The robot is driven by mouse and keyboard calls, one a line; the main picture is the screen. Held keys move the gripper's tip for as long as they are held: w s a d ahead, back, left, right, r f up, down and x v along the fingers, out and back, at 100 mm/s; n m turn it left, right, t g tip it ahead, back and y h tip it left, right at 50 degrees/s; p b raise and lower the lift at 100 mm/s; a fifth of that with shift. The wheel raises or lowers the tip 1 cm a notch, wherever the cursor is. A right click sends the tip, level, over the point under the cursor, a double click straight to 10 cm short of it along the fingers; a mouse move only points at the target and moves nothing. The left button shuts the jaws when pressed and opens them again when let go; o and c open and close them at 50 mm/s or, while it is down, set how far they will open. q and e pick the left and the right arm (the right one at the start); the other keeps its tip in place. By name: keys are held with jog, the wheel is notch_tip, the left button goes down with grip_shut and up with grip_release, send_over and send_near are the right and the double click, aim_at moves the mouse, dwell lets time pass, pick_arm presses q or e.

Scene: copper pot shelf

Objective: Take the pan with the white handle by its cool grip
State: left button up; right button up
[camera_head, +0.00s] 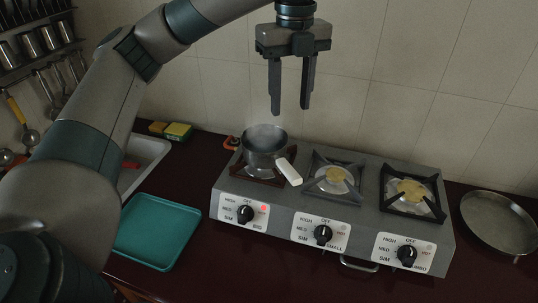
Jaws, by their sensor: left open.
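The pan (263,147) stands on the left burner of the grey stove. Its white handle (289,172) points toward the front right, over the stove top. Faint haze shows over the pan, and a red light glows by the left knob. My left gripper (289,109) hangs fingers down above and slightly right of the pan, in front of the tiled wall. It is open and empty, apart from the pan and handle. My right gripper is not in view.
The middle and right burners (410,192) are bare. A teal tray (158,232) lies left of the stove, near a sink (150,153) and sponges (178,131). A wide shallow pan (498,222) lies at right. Utensils hang at far left.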

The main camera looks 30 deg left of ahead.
pick_arm(q)
jog(key=shift+f, duration=0.1)
jog(key=p, duration=0.3)
send_over(288, 167)
notch_tip(288, 167, down, 11)
jog(key=shift+a+f, duration=0.1)
jog(key=shift+a, duration=0.05)
jog(key=shift+f, duration=0.45)
jog(key=shift+f+p, duration=0.45)
jog(key=shift+f, duration=0.1)
notch_tip(288, 167, down, 3)
jog(key=shift+f+p, duration=0.1)
jog(key=shift+p, duration=0.65)
jog(key=shift+f, duration=0.45)
